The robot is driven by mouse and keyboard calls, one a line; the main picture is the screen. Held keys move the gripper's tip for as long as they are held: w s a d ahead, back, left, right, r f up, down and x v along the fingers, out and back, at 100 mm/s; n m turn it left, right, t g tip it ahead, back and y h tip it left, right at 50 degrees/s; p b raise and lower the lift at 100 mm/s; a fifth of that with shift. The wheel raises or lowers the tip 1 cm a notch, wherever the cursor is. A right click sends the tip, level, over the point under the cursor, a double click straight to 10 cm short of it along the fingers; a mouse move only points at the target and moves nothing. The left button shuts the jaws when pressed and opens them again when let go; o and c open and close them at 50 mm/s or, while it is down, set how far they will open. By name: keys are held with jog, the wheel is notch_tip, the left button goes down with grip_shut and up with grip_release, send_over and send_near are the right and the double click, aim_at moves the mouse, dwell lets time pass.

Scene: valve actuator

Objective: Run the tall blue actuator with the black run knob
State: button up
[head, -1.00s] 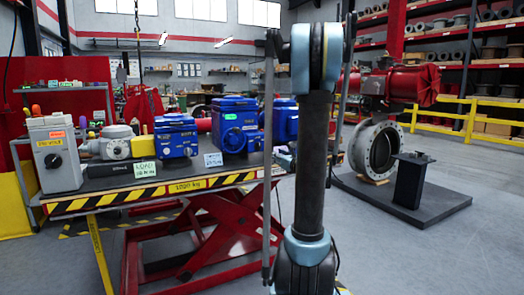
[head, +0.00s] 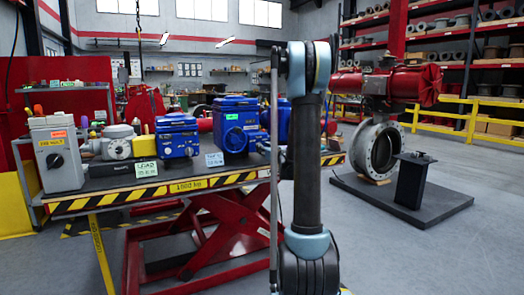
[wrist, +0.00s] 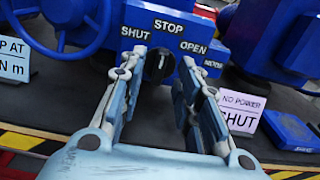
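A blue actuator fills the top of the wrist view (wrist: 185,18). Its black run knob (wrist: 158,66) sits under SHUT, STOP and OPEN labels, with a blue handwheel (wrist: 70,25) to its left. My gripper (wrist: 160,62) is open, one finger on each side of the knob in the picture; contact cannot be told. In the head view, a taller blue actuator with a green label (head: 236,123) stands on the bench beside a lower blue one (head: 177,137). Another blue unit (head: 284,118) is partly behind my arm. My gripper is hidden there.
The striped lift table (head: 165,190) also holds a grey box with a black knob (head: 56,152) and several cards. A NO POWER SHUT card (wrist: 240,110) and a blue block (wrist: 290,130) lie right of my gripper. A valve on a stand (head: 375,150) is at right.

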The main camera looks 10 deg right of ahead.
jog(key=shift+x, duration=0.85)
grip_shut()
jog(key=shift+n, duration=0.3)
jog(key=n, duration=0.3)
jog(key=shift+a+n, duration=0.1)
jog(key=shift+n, duration=0.3)
jog(key=shift+s+a+f+n, duration=0.1)
jog(key=shift+n, duration=2.1)
